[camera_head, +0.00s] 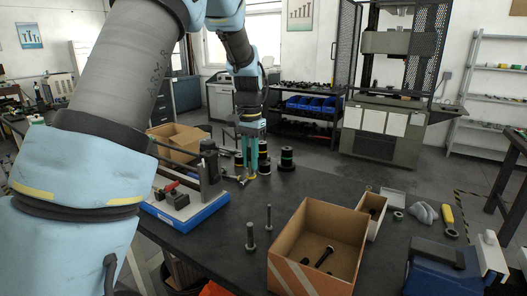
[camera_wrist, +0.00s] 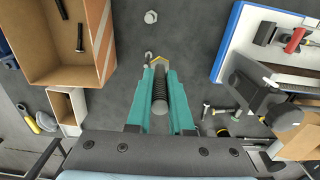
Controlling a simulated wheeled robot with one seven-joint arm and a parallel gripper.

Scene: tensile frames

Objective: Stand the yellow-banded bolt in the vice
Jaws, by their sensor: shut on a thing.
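My gripper (camera_head: 250,161) points down over the dark table, with its teal fingers close together. In the wrist view my gripper (camera_wrist: 160,80) is shut on a dark threaded bolt (camera_wrist: 160,98); yellow shows at the bolt's far end, between the fingertips. The fingers hide part of the bolt. A blue body with dark grey blocks (camera_head: 440,258) looks like the vice. It stands at the lower right of the head view, far from my gripper and partly cut off.
Two bolts (camera_head: 250,237) (camera_head: 269,217) stand on the table. A cardboard box (camera_head: 287,240) holds dark bolts. A white-topped fixture with a blue base (camera_head: 200,214) is at left. Black cylinders (camera_head: 287,160) stand behind. A yellow-handled tool (camera_head: 449,216) lies at right.

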